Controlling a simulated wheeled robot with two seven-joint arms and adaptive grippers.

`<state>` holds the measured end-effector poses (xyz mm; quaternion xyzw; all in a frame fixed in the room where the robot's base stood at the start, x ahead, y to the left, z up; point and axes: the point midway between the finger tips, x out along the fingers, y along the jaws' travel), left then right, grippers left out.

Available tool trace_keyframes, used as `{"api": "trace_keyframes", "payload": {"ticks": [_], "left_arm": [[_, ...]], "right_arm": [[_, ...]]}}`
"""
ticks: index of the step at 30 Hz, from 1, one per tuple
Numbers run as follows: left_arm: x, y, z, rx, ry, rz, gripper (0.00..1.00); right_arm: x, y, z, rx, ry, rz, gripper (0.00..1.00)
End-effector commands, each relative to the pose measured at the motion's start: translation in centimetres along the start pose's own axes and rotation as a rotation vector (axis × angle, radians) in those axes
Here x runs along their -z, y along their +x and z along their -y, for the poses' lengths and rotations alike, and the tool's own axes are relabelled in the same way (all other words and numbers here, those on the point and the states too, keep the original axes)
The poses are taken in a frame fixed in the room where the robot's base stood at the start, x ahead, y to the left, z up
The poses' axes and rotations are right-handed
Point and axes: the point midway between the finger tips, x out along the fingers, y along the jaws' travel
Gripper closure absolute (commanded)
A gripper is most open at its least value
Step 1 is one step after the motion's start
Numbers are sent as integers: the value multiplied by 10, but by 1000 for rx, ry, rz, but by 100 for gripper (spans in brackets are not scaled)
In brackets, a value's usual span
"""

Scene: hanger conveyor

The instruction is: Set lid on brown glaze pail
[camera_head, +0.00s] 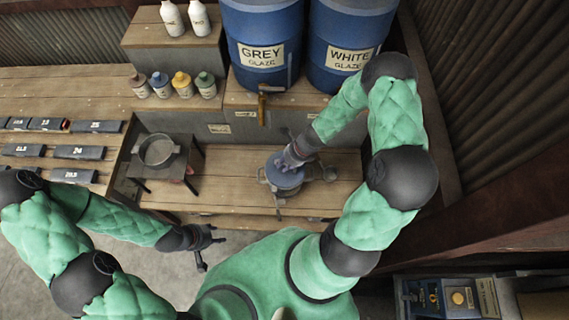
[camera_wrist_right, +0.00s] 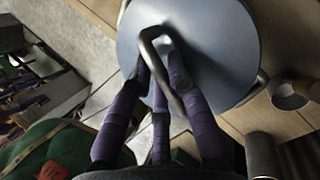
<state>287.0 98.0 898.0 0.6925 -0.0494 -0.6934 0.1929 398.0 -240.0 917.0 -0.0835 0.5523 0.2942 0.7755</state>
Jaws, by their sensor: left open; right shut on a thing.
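The blue-grey round lid (camera_head: 285,178) is at the middle of the wooden bench, and it fills the upper middle of the right wrist view (camera_wrist_right: 215,35). My right gripper (camera_head: 291,160) is shut on the lid's bent metal handle (camera_wrist_right: 163,40), with its purple-wrapped fingers (camera_wrist_right: 163,72) around the handle. The lid hides most of what is below it. Metal parts show around its edge, apparently of a pail, but no brown glaze label is readable. I cannot tell whether the lid rests on a rim. My left gripper (camera_head: 203,240) is open and empty, in front of the bench.
A black stand with a round sieve-like ring (camera_head: 157,150) is left of the lid. A small metal vessel (camera_head: 329,173) is close on the right, also in the right wrist view (camera_wrist_right: 287,96). Grey (camera_head: 262,45) and white (camera_head: 350,35) glaze barrels stand behind, with a tap (camera_head: 263,100) overhanging.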

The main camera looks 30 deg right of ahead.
Motion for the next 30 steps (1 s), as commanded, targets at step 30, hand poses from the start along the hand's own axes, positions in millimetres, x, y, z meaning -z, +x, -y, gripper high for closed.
{"api": "trace_keyframes", "payload": {"ticks": [30], "left_arm": [[0, 2, 0, 0, 0, 0, 54]], "right_arm": [[1, 2, 0, 0, 0, 0, 70]]}}
